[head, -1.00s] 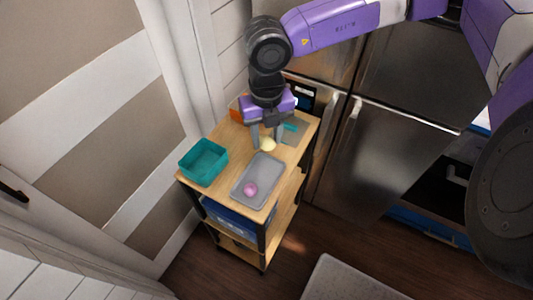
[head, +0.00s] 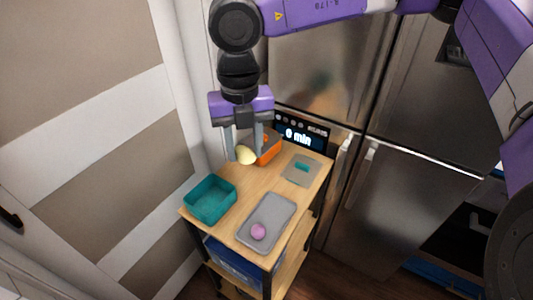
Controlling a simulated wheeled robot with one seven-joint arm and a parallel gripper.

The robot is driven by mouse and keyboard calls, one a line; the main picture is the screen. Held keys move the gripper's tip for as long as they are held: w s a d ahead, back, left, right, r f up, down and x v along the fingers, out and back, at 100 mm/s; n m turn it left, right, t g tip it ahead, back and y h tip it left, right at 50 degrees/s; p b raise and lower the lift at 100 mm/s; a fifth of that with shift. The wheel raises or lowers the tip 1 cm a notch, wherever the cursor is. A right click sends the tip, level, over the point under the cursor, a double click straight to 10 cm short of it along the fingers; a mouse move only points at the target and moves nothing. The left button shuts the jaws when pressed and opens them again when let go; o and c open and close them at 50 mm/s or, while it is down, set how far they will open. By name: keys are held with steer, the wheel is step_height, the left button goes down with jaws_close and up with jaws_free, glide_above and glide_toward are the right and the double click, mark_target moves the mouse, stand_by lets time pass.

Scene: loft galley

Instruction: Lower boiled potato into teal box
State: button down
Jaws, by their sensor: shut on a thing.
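The boiled potato (head: 245,155) is pale yellow and held between the fingertips of my gripper (head: 244,152). My gripper points down and is shut on it, above the back left part of the cart top. The teal box (head: 226,205) is an open container at the cart's left front edge. Its visible floor looks empty. The potato is apart from the box, behind it and a little to its right in the picture.
The wooden cart top (head: 238,228) also bears a grey tray (head: 284,203) with a pink round thing (head: 258,232), a grey board (head: 290,175) with a teal item (head: 302,167), and an orange box (head: 271,146). A dark display (head: 300,134) stands behind. A wall is close at left.

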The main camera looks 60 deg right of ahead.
steer(key=w+a+f+b, duration=0.6)
steer(key=w+f+b, duration=0.3)
steer(key=f+b, duration=0.1)
steer(key=shift+w+a+b, duration=0.35)
steer(key=shift+a+b, duration=0.05)
steer(key=shift+b, duration=0.4)
steer(key=shift+f, duration=0.1)
steer(key=shift+f+b, duration=2.1)
steer(key=shift+f, duration=0.4)
steer(key=c, duration=0.8)
jaws_free()
